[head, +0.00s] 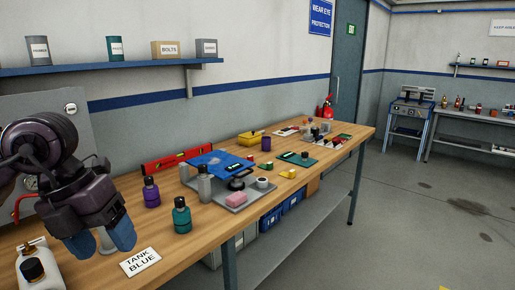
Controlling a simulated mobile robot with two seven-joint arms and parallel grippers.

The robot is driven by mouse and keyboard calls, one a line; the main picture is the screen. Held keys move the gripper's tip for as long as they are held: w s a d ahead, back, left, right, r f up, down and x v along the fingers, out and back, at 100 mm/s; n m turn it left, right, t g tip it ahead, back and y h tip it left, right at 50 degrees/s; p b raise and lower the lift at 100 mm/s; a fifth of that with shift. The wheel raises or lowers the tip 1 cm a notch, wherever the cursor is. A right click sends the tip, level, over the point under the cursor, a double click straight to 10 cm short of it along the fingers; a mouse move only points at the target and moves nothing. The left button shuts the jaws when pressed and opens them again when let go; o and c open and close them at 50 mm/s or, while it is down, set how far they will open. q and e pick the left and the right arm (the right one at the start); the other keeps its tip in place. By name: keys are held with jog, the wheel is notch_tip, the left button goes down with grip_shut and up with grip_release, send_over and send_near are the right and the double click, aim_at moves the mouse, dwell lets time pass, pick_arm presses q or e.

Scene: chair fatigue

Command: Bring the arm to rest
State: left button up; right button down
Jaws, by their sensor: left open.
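My left arm comes in from the left, and my left gripper (116,237) hangs over the near left part of the wooden workbench (225,232). Its blue fingertips point down and are apart, with no object visible in their grip. The fingers partly hide a pale object behind them. A white card reading TANK BLUE (140,262) lies on the bench just right of the fingertips. My right gripper is not in view.
A teal bottle (182,216) and a purple bottle (151,193) stand to the right. Beyond are a grey tray (232,203) and a red level (170,160). Open floor (400,220) lies right of the bench.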

pick_arm(q)
jog(key=d+r+m+h, duration=0.3)
jog(key=d+r+h, duration=0.3)
jog(key=d+h, duration=0.25)
jog(key=w+d+r+n+t+h, duration=0.3)
jog(key=w+n+t+h, duration=0.2)
jog(key=w+h, duration=0.3)
jog(key=w+a+f+n+t+y, duration=0.2)
jog(key=a+f+n+t+y, duration=0.4)
jog(key=f+n, duration=0.5)
jog(key=w+a+f+n+t+y, duration=0.2)
jog(key=a+f+n+t+y, duration=0.2)
jog(key=f+n+t+y, duration=0.5)
jog(key=s+a+f+n+g+y, duration=0.1)
jog(key=s+a+f+n+g, duration=0.2)
jog(key=f, duration=0.4)
jog(key=s+f+n+g+y, duration=0.1)
jog(key=s+f+n, duration=0.25)
jog(key=f, duration=0.45)
jog(key=s+a+f+n+g+y, duration=0.2)
jog(key=s+f+n+g, duration=0.3)
jog(key=s+f, duration=1.1)
jog(key=s+n, duration=0.1)
jog(key=s, duration=0.2)
jog(key=shift+s+a, duration=0.15)
jog(key=shift+a, duration=0.1)
jog(key=shift+y, duration=0.25)
